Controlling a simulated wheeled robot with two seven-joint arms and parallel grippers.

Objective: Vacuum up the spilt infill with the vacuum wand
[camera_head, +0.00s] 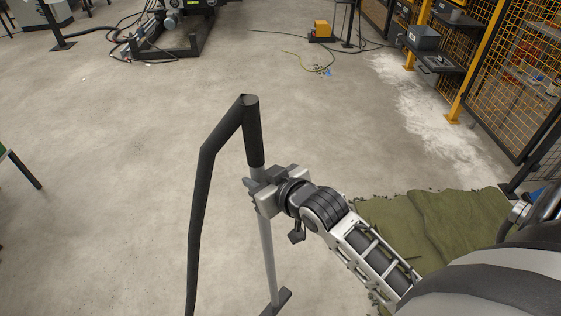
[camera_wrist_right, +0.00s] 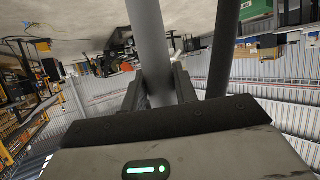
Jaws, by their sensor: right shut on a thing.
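The vacuum wand (camera_head: 266,245) stands nearly upright, with a black upper end, a grey tube and a dark floor head at the bottom edge of the head view. My right gripper (camera_head: 258,191) is shut on the tube just below the black part. In the right wrist view the tube (camera_wrist_right: 149,45) runs between the two fingers. A thick black hose (camera_head: 199,215) bends from the wand's top down to the left. A pale, powdery spill (camera_head: 425,108) lies on the floor at the upper right; I cannot tell whether it is the infill. My left gripper is out of view.
Crumpled green turf (camera_head: 455,220) with dark crumbs along its edge lies right of my right arm. Cables (camera_head: 310,66) lie at the back. Much of the middle floor is bare.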

